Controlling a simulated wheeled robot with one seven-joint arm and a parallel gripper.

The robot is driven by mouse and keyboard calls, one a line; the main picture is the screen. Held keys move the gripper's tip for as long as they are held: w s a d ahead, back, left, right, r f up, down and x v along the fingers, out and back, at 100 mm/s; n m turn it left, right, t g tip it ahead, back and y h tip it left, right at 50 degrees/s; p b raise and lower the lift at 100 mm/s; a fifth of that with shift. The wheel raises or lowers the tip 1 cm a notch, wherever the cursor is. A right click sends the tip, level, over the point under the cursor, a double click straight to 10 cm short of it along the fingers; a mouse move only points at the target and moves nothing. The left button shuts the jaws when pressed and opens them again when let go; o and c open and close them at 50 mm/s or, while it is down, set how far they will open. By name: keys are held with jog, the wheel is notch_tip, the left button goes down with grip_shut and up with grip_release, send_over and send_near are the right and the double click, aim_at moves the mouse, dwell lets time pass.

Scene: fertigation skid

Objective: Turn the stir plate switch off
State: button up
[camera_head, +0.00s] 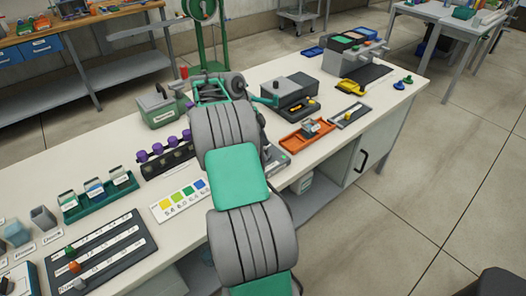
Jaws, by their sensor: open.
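My arm reaches up the middle of the view and over the white bench. My gripper (234,92) is at its far end, above the bench, with teal parts to either side; it looks open and empty, but the arm hides much of it. A low grey device (277,161) shows just right of the arm, mostly covered by it; it may be the stir plate, but I cannot tell for sure. No switch can be made out. A dark grey box (297,97) with a round piece on top stands right of my gripper.
An orange tray (293,144), a grey tray (363,113) and a yellow item (349,86) lie to the right. A green box (158,112), a rack of purple-capped bottles (163,163) and a colour card (176,207) are to the left.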

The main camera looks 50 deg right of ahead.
jog(key=shift+f, duration=0.1)
grip_shut()
dwell(0.7)
